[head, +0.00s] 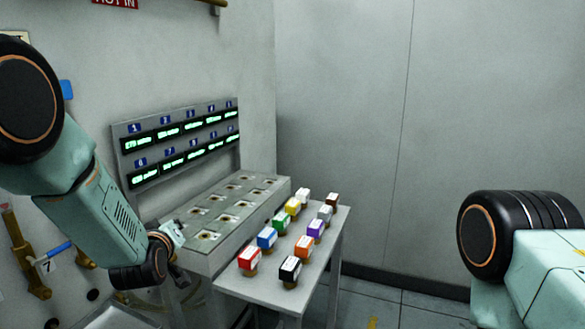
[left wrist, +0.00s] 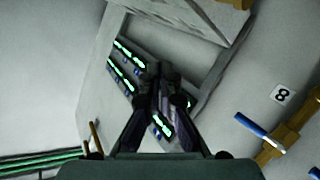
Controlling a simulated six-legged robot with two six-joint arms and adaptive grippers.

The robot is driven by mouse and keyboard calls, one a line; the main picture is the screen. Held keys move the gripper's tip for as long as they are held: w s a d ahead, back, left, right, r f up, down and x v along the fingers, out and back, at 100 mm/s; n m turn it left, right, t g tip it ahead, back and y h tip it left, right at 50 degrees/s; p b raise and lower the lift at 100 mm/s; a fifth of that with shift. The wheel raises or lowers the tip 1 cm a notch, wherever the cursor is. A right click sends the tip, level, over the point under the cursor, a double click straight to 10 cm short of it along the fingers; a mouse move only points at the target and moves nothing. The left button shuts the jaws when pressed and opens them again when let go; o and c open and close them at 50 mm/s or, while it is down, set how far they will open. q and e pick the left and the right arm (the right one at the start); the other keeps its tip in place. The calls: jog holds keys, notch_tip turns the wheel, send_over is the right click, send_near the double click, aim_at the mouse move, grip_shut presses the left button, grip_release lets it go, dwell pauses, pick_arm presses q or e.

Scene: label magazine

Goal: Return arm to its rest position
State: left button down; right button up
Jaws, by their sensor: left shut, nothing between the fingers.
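My left arm comes in from the left in the head view, and its gripper (head: 183,281) hangs low beside the left side of the label magazine (head: 205,262). In the left wrist view the left gripper (left wrist: 160,78) has its two dark fingers together at the tips, with nothing held. The display panel (head: 180,150) with green lit text and blue number tags stands behind the magazine, and its green rows also show past the fingers in the wrist view. Part of my right arm shows at the right edge; its gripper is out of view.
A small table (head: 262,290) right of the magazine holds two rows of coloured label blocks, including a red block (head: 251,258) and a black block (head: 290,270). A blue-handled valve (head: 55,254) is on the left wall. The floor to the right is clear.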

pick_arm(q)
jog(key=s+d+f+m+g+h+b, duration=0.1)
jog(key=s+f+m+g, duration=0.1)
jog(key=s+f, duration=0.4)
jog(key=s+d+f+m+g, duration=0.1)
jog(key=s+f+g, duration=0.1)
jog(key=s+f, duration=0.5)
jog(key=s+f+m+g+b, duration=0.1)
jog(key=s+f+g, duration=0.2)
jog(key=s+f, duration=0.4)
jog(key=s+d+f+m+g+h+b, duration=0.1)
jog(key=s+f+g, duration=0.3)
jog(key=s, duration=1.3)
jog(key=s+d+f+m+g+b, duration=0.1)
jog(key=s+f+m+g+b, duration=0.1)
jog(key=s+f, duration=0.9)
jog(key=shift+s+d+g+b, duration=0.2)
jog(key=shift+s+g+b, duration=0.2)
jog(key=shift+s+g, duration=0.35)
